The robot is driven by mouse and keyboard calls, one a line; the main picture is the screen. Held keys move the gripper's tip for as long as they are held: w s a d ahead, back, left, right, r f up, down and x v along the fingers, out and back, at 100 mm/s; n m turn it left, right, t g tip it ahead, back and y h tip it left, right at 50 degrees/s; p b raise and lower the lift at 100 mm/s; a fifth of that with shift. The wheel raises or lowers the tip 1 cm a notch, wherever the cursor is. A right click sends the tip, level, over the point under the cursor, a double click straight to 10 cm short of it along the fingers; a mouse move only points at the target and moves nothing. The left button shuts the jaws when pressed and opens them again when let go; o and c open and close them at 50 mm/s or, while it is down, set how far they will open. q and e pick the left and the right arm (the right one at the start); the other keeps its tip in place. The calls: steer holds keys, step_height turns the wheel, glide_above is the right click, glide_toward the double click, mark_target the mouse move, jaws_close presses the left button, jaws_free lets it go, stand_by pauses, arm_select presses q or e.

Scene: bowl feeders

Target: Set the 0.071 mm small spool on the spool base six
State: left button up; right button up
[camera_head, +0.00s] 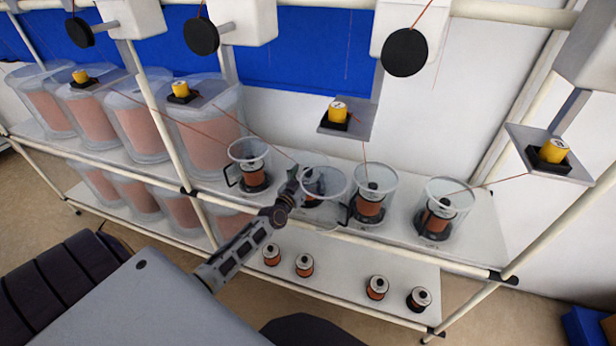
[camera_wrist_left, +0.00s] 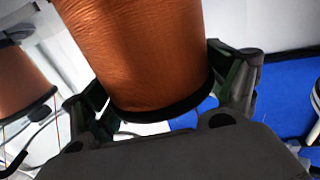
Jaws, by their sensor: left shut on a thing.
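My left gripper (camera_head: 294,182) reaches over the upper shelf, at the left side of a clear cup (camera_head: 325,183). In the left wrist view, the left gripper (camera_wrist_left: 160,110) is shut on a copper-wound spool with a dark lower rim (camera_wrist_left: 140,50). Its upper part is out of frame, and its label does not show. In the head view the arm hides most of what is behind the gripper. The spool bases are dark discs under the clear cups, and I cannot read which is six. My right gripper is not in view.
Clear cups with copper spools stand to the left (camera_head: 251,165) and right (camera_head: 374,195) of the gripper, with another farther right (camera_head: 446,208). Several small spools stand on the lower shelf (camera_head: 340,275). A white rail runs along the upper shelf front. Thin wires run upward from the cups.

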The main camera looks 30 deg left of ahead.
arm_select(q)
steer(key=shift+r, duration=0.15)
steer(key=o, duration=1.8)
steer(key=shift+f, duration=0.2)
steer(key=shift+c, duration=0.2)
steer(key=shift+r, duration=0.15)
steer(key=s, duration=1.2)
steer(key=shift+d, duration=0.25)
